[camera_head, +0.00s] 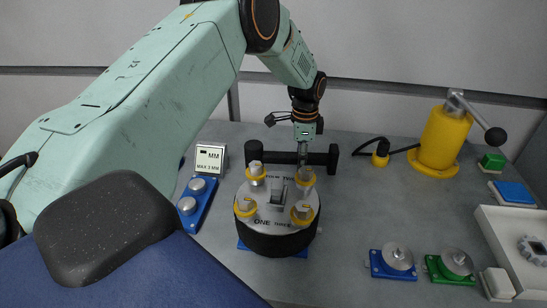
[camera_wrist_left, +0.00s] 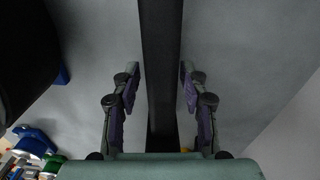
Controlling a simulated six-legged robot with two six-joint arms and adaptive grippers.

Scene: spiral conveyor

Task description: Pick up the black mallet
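The black mallet (camera_head: 320,158) lies behind the round black device, its bar running left to right with a thicker piece at each end. My left gripper (camera_head: 303,148) points down over the mallet's bar. In the left wrist view the black bar (camera_wrist_left: 161,60) runs between the two fingers of my left gripper (camera_wrist_left: 160,75), which stand apart with a gap on each side of it. The gripper is open and holds nothing. Its fingertips are partly hidden in the head view. My right gripper is not in view.
The round device (camera_head: 278,242) with yellow-ringed knobs stands just in front of the mallet. A sign (camera_head: 210,158) and blue block (camera_head: 196,207) are at left. A yellow cylinder (camera_head: 440,140) with a lever is at back right, a white tray (camera_head: 490,240) at right.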

